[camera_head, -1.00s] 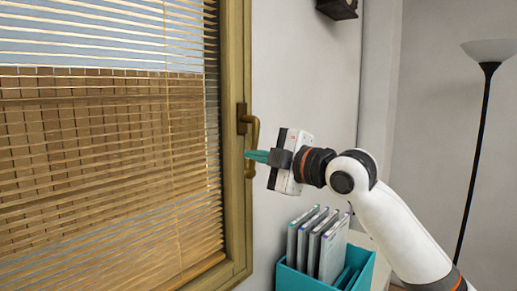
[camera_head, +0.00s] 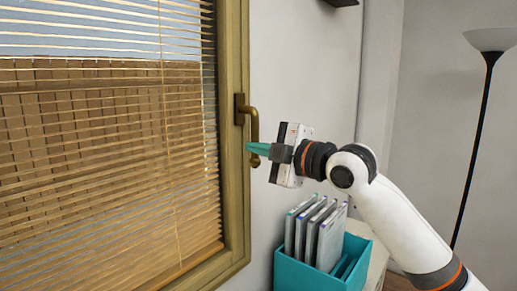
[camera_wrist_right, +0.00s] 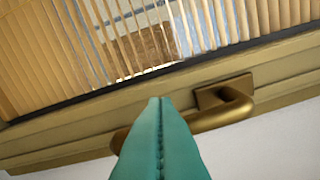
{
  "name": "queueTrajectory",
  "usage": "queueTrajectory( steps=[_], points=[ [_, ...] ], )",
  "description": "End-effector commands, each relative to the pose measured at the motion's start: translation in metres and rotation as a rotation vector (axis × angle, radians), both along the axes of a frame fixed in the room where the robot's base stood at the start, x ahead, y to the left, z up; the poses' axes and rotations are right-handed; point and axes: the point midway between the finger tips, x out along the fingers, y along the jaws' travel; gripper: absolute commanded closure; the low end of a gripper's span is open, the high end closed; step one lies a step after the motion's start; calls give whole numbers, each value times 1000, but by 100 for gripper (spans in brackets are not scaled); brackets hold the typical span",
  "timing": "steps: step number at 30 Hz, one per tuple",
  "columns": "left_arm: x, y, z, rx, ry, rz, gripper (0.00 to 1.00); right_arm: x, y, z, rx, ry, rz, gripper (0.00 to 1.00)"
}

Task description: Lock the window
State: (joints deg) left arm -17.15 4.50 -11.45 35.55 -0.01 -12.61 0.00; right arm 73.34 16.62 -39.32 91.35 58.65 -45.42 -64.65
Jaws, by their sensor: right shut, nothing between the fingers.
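The window (camera_head: 236,190) has a wooden frame and a slatted blind, and fills the left of the head view. Its brass handle (camera_head: 255,126) is on the right frame post and hangs downward. In the right wrist view the handle (camera_wrist_right: 235,104) lies just beyond the fingertips, with part of it hidden behind them. My right gripper (camera_head: 251,148) is shut and empty, its teal fingers pointing left at the lower part of the handle. The same fingers show in the right wrist view (camera_wrist_right: 160,103). I cannot tell whether they touch the handle. My left gripper is not in view.
A teal file box (camera_head: 300,277) with several upright folders (camera_head: 330,238) stands below my right arm on a white surface. A black floor lamp (camera_head: 479,140) stands at the far right. The wall beside the window is bare.

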Motion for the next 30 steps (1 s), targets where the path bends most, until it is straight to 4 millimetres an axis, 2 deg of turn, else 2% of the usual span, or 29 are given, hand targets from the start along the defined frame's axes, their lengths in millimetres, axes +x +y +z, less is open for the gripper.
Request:
queueTrajectory(
  steps=[5,16,23,26,29,30],
  points=[
    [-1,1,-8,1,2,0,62,-11,-16,-2,0,-4,-3,100],
    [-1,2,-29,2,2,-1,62,-59,-75,-1,-1,-3,-3,100],
    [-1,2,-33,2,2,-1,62,-72,-91,-3,0,8,-2,100],
    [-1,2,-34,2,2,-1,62,-70,-91,-26,5,57,-10,100],
    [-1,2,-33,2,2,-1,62,-65,-88,-74,19,165,-38,100],
    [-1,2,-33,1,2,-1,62,-64,-87,-98,31,220,-54,100]
  ],
)
